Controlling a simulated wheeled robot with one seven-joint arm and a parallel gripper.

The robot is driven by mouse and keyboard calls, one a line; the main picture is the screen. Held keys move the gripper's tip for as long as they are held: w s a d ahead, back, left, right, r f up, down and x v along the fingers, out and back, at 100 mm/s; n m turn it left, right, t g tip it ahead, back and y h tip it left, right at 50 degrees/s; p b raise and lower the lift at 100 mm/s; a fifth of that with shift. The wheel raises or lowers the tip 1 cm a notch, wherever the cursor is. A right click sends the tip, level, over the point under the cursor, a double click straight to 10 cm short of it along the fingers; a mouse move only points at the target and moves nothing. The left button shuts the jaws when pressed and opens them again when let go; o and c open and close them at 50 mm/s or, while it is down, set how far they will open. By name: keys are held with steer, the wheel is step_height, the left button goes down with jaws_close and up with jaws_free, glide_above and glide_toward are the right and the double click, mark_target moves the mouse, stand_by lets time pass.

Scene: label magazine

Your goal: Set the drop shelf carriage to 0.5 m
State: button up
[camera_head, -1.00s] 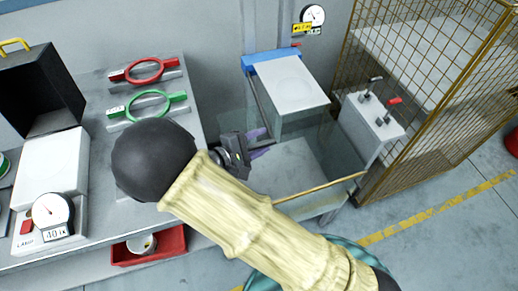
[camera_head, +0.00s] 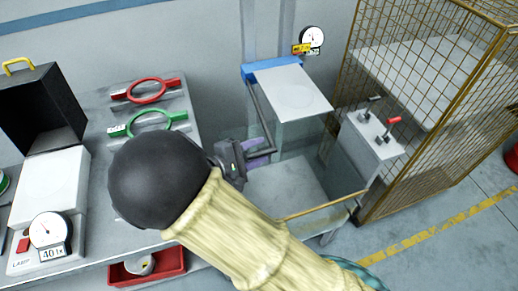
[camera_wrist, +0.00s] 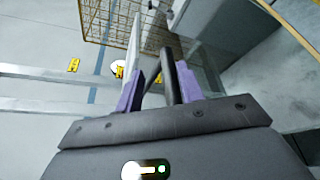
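The drop shelf carriage (camera_head: 287,92) is a pale plate with a blue back edge, on a rail at the wall in the head view. A dark bar (camera_head: 259,112) runs from its left side down to my gripper (camera_head: 262,153). In the wrist view, the purple fingers of my gripper (camera_wrist: 160,80) stand apart, one each side of a dark bar (camera_wrist: 168,72). A gap shows left of the bar; contact on the right is unclear. A round gauge (camera_head: 312,37) with a yellow label hangs above the carriage; its reading is too small to tell.
A bench (camera_head: 95,125) with red (camera_head: 146,90) and green (camera_head: 152,119) ring tools is at left. A box with levers (camera_head: 372,137) and a wire cage (camera_head: 425,75) stand at right. Clear panels and a yellowish front rail (camera_head: 318,206) surround the space below the carriage.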

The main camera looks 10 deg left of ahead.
steer(key=p+v, duration=0.6)
steer(key=v, duration=1.3)
stand_by(1.6)
steer(key=shift+w+a+r, duration=0.1)
stand_by(0.4)
steer(key=w+d+m+g+y, duration=0.1)
steer(key=w+d+m+g, duration=0.3)
steer(key=d, duration=0.5)
steer(key=w+d+m+g+y, duration=0.1)
steer(key=w+d+m+g, duration=0.1)
steer(key=w+d+g, duration=0.55)
steer(key=s+d+r+m+t+y, duration=0.1)
steer(key=d+m+y, duration=0.3)
steer(key=d, duration=0.7)
steer(key=s+d+r+m+t+y, duration=0.1)
steer(key=s+d+r+m+y, duration=0.1)
steer(key=d+m, duration=0.4)
steer(key=d+y, duration=0.1)
steer(key=d, duration=0.3)
steer(key=shift+s+d+r+y, duration=0.25)
steer(key=shift+d+r+y, duration=0.05)
steer(key=shift+d+y, duration=0.1)
steer(key=shift+a, duration=0.15)
